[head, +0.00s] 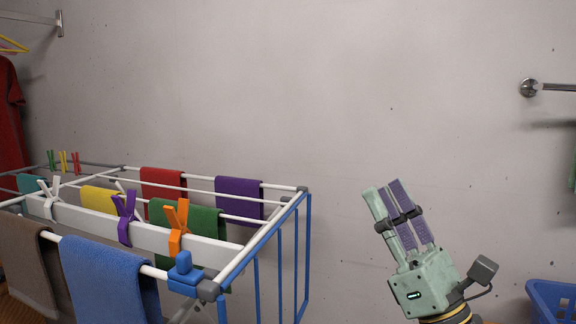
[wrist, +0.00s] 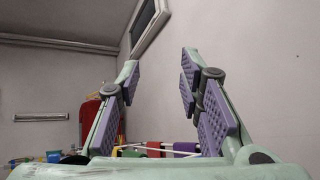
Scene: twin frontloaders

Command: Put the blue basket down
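The blue basket (head: 552,292) shows at the lower right edge of the head view, cut off by the frame. Its rim and part of its slotted side are visible; what it rests on is out of view. My gripper (head: 384,192) is raised, pointing up and slightly left, to the left of the basket and well apart from it. In the wrist view my gripper (wrist: 160,62) has its two purple-padded fingers spread apart with nothing between them. The basket does not show in the wrist view.
A drying rack (head: 205,182) with coloured cloths and clothespins fills the lower left. Wall rails stand at the upper left and right (head: 550,87), with a red garment (head: 10,115) hanging at the left. The wall behind my gripper is bare.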

